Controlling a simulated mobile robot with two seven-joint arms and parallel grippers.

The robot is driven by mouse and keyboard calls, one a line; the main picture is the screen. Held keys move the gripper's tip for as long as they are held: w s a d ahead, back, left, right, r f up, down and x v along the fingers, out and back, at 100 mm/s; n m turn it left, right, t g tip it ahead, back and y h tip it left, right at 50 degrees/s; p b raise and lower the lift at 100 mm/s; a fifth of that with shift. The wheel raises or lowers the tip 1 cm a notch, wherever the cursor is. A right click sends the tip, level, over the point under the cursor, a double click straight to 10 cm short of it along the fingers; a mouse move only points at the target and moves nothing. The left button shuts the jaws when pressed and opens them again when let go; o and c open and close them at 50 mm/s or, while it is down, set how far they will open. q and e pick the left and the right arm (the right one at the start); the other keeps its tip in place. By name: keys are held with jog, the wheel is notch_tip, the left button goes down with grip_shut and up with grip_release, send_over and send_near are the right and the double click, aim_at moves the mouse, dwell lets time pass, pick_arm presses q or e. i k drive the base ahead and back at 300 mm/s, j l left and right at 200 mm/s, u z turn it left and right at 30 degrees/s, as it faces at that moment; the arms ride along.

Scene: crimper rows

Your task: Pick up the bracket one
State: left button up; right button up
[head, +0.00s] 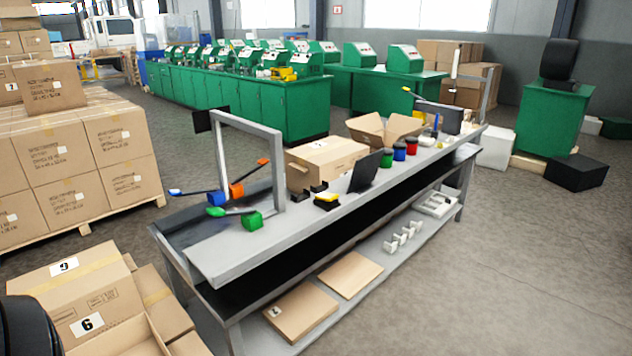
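Several small white bracket-like parts (402,238) stand in a row on the lower shelf of the grey workbench (222,262). They are small in the head view, and I cannot tell which of them is bracket one. No marking on them is readable. Neither of my grippers shows in the head view. A dark rounded shape at the lower left edge may be part of my own body.
An open carton (385,131), a closed carton (326,160) and colored cups (399,151) stand on the bench top. Stacked cartons (60,160) block the left.

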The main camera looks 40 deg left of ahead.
aim_at(324, 184)
jog(key=i+u, duration=0.35)
jog(key=i+l+u, duration=0.2)
jog(key=u, duration=0.15)
jog(key=i+l+u, duration=0.2)
jog(key=u, duration=0.15)
jog(key=i+l+u, duration=0.15)
jog(key=u, duration=0.25)
jog(key=i+l+u, duration=0.2)
jog(key=u, duration=0.15)
jog(key=i+l+u, duration=0.1)
jog(key=l+u, duration=0.15)
jog(key=u, duration=0.15)
